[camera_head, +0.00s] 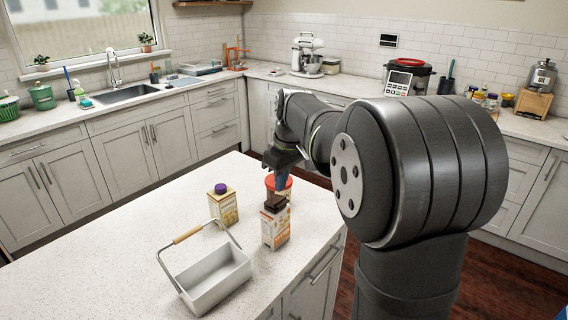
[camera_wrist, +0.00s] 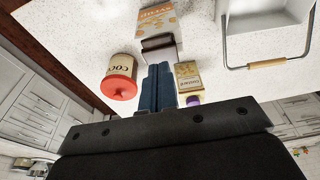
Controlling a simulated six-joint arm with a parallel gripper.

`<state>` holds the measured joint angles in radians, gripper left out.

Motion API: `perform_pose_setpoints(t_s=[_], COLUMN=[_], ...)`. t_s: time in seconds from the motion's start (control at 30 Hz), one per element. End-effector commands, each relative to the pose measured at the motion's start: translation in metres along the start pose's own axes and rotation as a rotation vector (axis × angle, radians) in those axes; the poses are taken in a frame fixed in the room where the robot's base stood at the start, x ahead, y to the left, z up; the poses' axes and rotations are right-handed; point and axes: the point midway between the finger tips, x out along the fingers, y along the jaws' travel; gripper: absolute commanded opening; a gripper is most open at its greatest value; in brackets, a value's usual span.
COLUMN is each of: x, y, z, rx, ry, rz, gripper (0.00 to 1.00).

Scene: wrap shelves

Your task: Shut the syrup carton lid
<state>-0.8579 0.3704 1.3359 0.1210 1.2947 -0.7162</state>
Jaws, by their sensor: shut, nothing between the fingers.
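The syrup carton (camera_head: 275,231) stands upright near the right edge of the island counter, with a dark brown lid (camera_head: 274,203) on top. In the wrist view, the carton (camera_wrist: 158,17) is at top centre and its brown lid (camera_wrist: 157,42) lies just beyond my fingertips. The lid looks raised at an angle, but its exact opening is hard to tell. My gripper (camera_head: 281,184) is above and close to the lid. Its blue fingers (camera_wrist: 158,68) are together and empty in the wrist view. I cannot tell whether they touch the lid.
A red-lidded cocoa can (camera_head: 270,184) stands close behind the syrup carton, partly hidden by my gripper. A purple-capped custard carton (camera_head: 222,207) stands to the left. A white basket (camera_head: 207,284) with a raised wooden handle is in front. The counter's left side is clear.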

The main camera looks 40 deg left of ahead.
Motion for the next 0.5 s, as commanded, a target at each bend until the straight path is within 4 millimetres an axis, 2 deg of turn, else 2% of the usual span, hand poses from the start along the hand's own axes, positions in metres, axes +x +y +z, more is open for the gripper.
perform_pose_setpoints(t_s=[0.2, 0.5], x=[0.025, 0.030], y=[0.000, 0.000], z=[0.013, 0.015], rx=[0.002, 0.002], ry=[-0.001, 0.000], rz=[-0.001, 0.000], gripper=[0.00, 0.00])
